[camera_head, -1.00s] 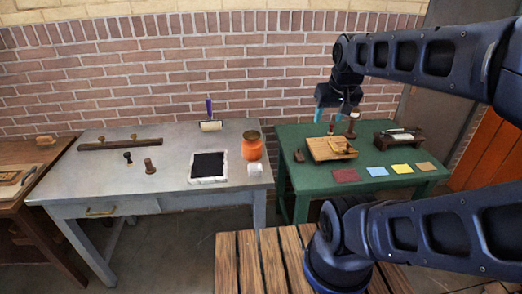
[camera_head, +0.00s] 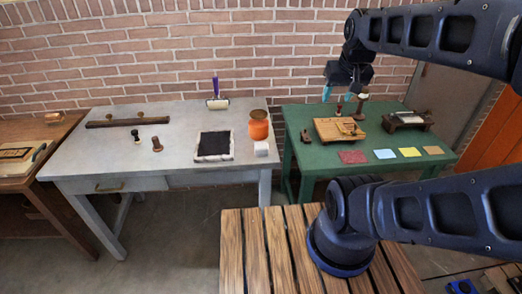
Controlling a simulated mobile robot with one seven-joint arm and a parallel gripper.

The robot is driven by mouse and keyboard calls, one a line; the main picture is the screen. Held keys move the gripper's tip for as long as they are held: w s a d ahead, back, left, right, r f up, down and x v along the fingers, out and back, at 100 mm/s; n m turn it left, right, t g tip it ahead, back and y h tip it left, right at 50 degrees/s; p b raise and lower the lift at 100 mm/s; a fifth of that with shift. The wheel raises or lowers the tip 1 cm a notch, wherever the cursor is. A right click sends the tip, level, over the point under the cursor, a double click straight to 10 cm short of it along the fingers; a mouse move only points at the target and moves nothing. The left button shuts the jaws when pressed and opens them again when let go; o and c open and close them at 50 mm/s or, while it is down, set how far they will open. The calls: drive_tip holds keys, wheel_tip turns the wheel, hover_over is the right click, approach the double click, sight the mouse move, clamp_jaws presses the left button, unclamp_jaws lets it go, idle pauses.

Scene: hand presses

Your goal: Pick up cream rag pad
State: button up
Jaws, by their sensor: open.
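A small off-white block (camera_head: 261,148), which looks like the cream rag pad, sits at the front right corner of the grey table (camera_head: 110,158). It lies just in front of an orange jar (camera_head: 258,125) and right of a white-rimmed black slab (camera_head: 214,146). My gripper (camera_head: 343,94) is open and empty, fingers pointing down. It hangs above the back of the green table (camera_head: 300,157), well to the right of the block and apart from it.
The green table holds a wooden board (camera_head: 325,132), a dark press (camera_head: 407,120), upright handled tools and several flat coloured squares (camera_head: 384,154). A purple-handled roller (camera_head: 217,103) stands behind the slab. A dark bar (camera_head: 127,122) and two small stamps (camera_head: 157,145) are further left.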

drive_tip(key=o, duration=0.5)
